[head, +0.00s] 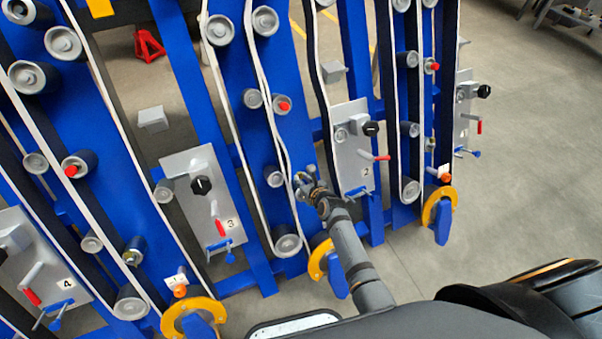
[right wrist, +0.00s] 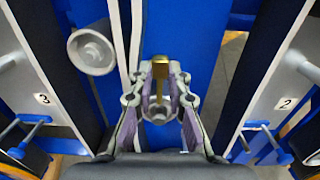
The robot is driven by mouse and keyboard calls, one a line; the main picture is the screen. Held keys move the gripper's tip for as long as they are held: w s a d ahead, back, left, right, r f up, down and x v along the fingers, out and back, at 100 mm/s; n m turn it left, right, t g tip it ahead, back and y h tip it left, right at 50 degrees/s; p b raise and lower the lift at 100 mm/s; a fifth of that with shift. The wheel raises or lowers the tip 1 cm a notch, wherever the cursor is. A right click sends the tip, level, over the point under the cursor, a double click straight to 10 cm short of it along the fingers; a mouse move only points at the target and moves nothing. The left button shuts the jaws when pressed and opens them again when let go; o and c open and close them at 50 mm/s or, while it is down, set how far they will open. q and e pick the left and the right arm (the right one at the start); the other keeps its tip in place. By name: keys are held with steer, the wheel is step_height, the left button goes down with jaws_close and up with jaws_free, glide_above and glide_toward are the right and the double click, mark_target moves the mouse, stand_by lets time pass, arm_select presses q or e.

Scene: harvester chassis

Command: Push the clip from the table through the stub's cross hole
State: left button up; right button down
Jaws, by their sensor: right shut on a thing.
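My right gripper (head: 308,188) is in front of the blue chassis panel, between plates 3 and 2, close to a white belt. In the right wrist view its fingertips (right wrist: 160,72) close on a small brass-coloured piece (right wrist: 160,66), which looks like the clip. A narrow brass shank runs down from it between the fingers. A grey rounded part shows between the fingers below; I cannot tell if it is the stub or part of my gripper. No cross hole can be made out. The clip is too small to see in the head view. My left gripper and the table are out of view.
A grey roller (head: 288,244) sits below the gripper, and another (right wrist: 92,50) shows at its left in the wrist view. Plate 3 (head: 190,172) and plate 2 (head: 350,120) carry knobs and handles. Yellow-orange rings stand along the chassis's lower edge.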

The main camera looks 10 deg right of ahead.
steer(key=shift+s, duration=0.1)
stand_by(0.5)
steer(key=shift+f+p, duration=0.1)
steer(key=shift+p, duration=0.3)
steer(key=shift+p, duration=0.4)
steer(key=shift+f, duration=0.1)
steer(key=shift+s+d+f+b, duration=0.1)
steer(key=shift+s+f+b, duration=0.4)
steer(key=shift+f, duration=0.25)
steer(key=shift+s+d+f+b, duration=0.1)
steer(key=shift+s+f+b, duration=0.4)
steer(key=shift+f, duration=0.3)
steer(key=shift+s+d+f+b, duration=0.1)
steer(key=shift+s+f+b, duration=0.25)
steer(key=shift+f+b, duration=0.3)
steer(key=c, duration=1.2)
jaws_free()
steer(key=shift+f, duration=0.1)
